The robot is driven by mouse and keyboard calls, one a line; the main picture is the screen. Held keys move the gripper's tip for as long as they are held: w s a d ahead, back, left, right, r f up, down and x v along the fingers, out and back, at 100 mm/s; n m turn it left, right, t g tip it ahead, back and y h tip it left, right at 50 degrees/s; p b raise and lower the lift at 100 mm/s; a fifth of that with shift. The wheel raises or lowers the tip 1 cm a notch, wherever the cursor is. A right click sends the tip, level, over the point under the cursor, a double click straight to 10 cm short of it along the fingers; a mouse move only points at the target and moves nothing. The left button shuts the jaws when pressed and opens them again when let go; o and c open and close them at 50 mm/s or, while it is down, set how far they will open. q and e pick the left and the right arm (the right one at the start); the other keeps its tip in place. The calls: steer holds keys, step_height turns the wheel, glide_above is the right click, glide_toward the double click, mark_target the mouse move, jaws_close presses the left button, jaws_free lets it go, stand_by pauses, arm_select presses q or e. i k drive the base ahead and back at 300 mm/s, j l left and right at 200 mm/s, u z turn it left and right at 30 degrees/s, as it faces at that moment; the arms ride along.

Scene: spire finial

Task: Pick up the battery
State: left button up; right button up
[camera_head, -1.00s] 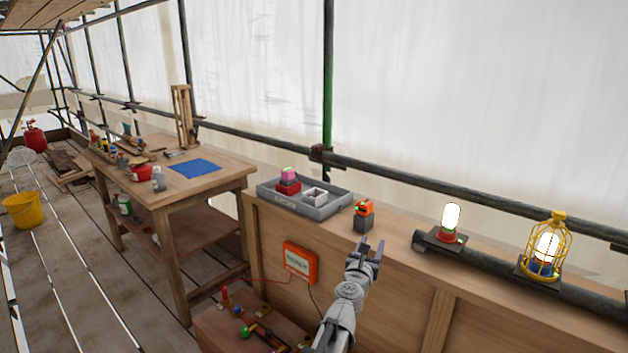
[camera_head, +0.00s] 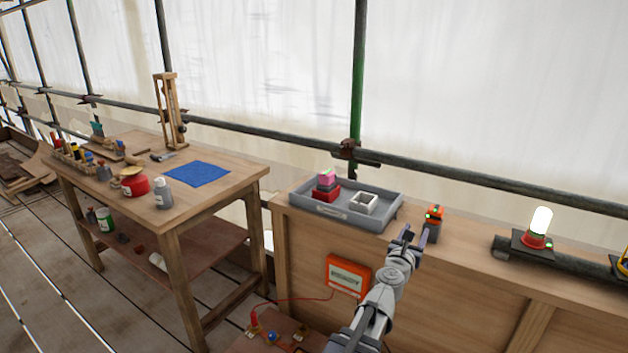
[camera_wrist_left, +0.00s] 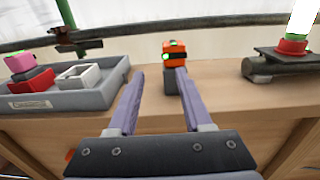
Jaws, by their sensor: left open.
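An orange and black block with a green light, which looks like the battery (camera_head: 435,213), sits upright on a small dark grey base (camera_head: 432,232) on the wooden bench top. In the left wrist view the battery (camera_wrist_left: 175,54) shows ahead, nearer the right finger. My left gripper (camera_head: 415,235) is open and empty, in front of the bench's near edge and just short of the grey base. In the wrist view its two fingers (camera_wrist_left: 160,76) point forward, and the right fingertip hides part of the base. My right gripper is not in view.
A grey tray (camera_head: 361,217) with a pink-topped red block (camera_head: 326,188) and a white open box (camera_head: 363,203) stands left of the battery. A lit lamp (camera_head: 540,225) stands right. A pipe rail (camera_head: 450,173) runs behind. An orange box (camera_head: 348,274) hangs on the bench front.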

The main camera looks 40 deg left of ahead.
mark_target(327, 183)
steer(key=k+j, duration=0.1)
steer(key=j, duration=0.35)
steer(key=k+j, duration=0.1)
steer(key=j, duration=0.35)
steer(key=k+j, duration=0.1)
steer(key=j, duration=0.35)
steer(key=k+j, duration=0.1)
steer(key=j, duration=0.4)
steer(key=i+j, duration=0.2)
steer(key=i, duration=0.25)
